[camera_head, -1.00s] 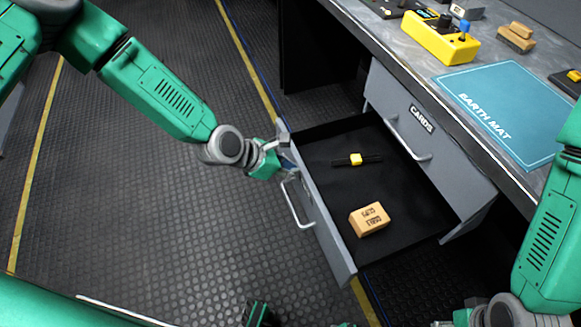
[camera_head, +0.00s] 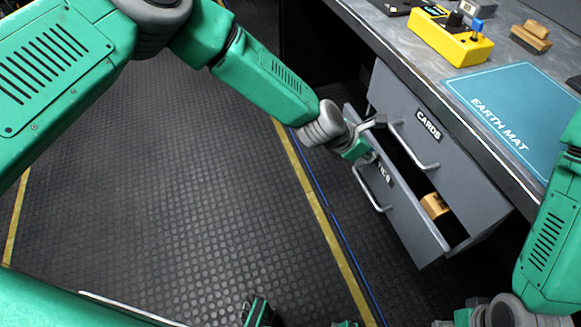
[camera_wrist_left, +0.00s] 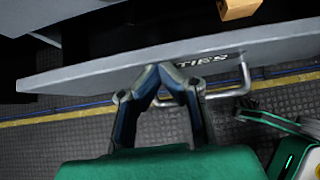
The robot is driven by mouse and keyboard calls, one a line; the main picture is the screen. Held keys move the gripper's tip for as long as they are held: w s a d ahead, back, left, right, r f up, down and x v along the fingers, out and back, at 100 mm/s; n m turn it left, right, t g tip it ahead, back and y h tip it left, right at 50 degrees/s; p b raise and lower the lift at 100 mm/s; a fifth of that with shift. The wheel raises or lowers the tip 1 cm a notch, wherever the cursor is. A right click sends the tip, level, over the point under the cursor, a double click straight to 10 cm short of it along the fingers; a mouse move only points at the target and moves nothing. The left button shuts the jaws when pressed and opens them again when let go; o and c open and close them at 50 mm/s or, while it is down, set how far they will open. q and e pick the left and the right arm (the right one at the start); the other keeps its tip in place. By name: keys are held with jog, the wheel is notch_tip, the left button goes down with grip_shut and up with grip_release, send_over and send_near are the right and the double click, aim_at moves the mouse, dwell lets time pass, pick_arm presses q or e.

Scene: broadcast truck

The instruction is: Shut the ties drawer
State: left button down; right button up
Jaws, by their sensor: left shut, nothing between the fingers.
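A tan block (camera_head: 434,205) lies inside, partly hidden. My left gripper (camera_head: 372,156) is shut and empty, at the drawer front near its upper far end. In the left wrist view the closed fingertips (camera_wrist_left: 161,70) are at the drawer front (camera_wrist_left: 110,75), left of the TIES label (camera_wrist_left: 202,60). They look to be touching it. My right gripper's fingers cannot be made out.
The closed cards drawer (camera_head: 440,150) is above.

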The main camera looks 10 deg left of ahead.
aim_at(382, 150)
pick_arm(q)
jog(key=shift+w+d+r, duration=0.1)
jog(key=shift+w+d, duration=0.3)
jog(key=shift+d, duration=0.25)
jog(key=shift+w+d, duration=0.4)
jog(key=shift+d, duration=0.25)
jog(key=shift+a, duration=0.1)
